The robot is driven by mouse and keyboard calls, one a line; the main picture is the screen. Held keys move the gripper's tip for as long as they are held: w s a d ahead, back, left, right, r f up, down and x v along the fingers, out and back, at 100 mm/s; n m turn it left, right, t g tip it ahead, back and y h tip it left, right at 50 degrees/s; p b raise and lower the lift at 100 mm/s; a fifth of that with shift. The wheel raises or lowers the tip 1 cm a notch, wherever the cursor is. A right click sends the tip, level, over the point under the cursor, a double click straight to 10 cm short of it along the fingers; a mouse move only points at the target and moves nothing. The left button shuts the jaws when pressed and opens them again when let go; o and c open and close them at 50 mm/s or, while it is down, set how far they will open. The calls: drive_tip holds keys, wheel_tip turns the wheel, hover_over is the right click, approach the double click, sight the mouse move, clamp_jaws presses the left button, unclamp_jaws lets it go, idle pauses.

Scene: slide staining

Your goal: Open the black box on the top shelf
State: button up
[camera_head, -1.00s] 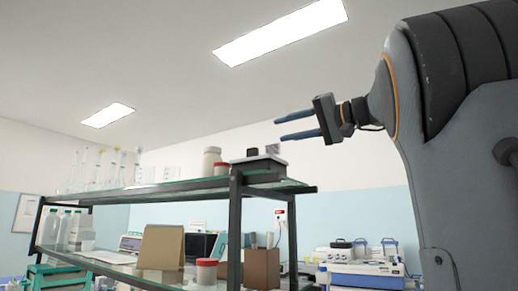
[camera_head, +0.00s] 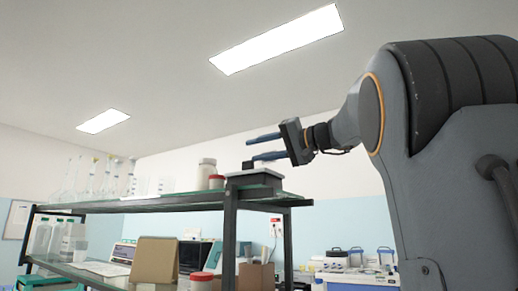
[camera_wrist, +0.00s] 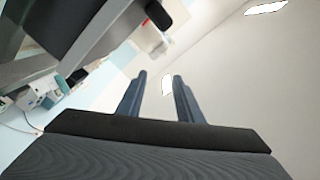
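The black box (camera_head: 254,181) sits at the right end of the top glass shelf.
Glassware (camera_head: 90,178) stands farther left. The dark shelf frame (camera_head: 229,235) is below the box. The space above the shelf is open.

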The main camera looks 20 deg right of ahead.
clamp_jaws()
idle(1.2)
drive_tip(key=c, duration=0.8)
unclamp_jaws()
drive_tip(key=o, duration=0.8)
drive_tip(key=shift+s, duration=0.1)
drive_tip(key=b+v, duration=0.2)
drive_tip(key=v, duration=0.5)
drive_tip(key=shift+s+d+b, duration=0.2)
drive_tip(key=shift+s+b, duration=0.1)
drive_tip(key=shift+b, duration=0.05)
